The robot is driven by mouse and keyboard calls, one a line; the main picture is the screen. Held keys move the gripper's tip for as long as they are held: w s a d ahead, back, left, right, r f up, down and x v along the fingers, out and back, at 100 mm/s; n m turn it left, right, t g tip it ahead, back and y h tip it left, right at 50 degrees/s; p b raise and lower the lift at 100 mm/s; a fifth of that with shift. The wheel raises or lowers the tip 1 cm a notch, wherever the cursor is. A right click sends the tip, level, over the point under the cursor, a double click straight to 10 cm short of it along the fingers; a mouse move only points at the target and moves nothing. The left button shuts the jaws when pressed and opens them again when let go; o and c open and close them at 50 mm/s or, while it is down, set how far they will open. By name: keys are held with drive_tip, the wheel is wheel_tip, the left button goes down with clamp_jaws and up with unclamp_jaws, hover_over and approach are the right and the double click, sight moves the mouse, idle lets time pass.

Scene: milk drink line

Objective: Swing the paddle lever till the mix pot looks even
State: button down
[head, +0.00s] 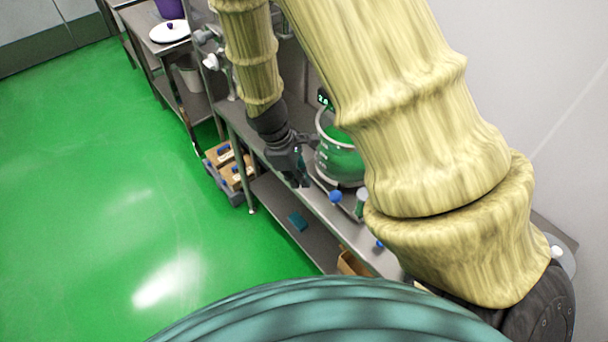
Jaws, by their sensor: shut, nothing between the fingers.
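The mix pot appears to be the clear, rounded vessel (340,163) on the steel bench, partly hidden behind my arm. Its inside looks green, and I cannot tell how even it is. A blue ball knob (336,197) shows at the front foot of the vessel; it may belong to the paddle lever, but the lever itself is not clear. My gripper (301,182) is shut and empty. It points down just left of the vessel, near the bench's front edge, and appears apart from the blue knob.
A small lit display (324,98) stands behind the vessel. Boxes in a grey crate (238,194) sit on the floor left of the bench. A teal item (298,222) lies on the lower shelf (275,203). The green floor (90,190) at left is clear.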

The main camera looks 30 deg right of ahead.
drive_tip(key=b+v, duration=0.1)
drive_tip(key=v, duration=0.5)
drive_tip(key=shift+b, duration=0.3)
idle(0.8)
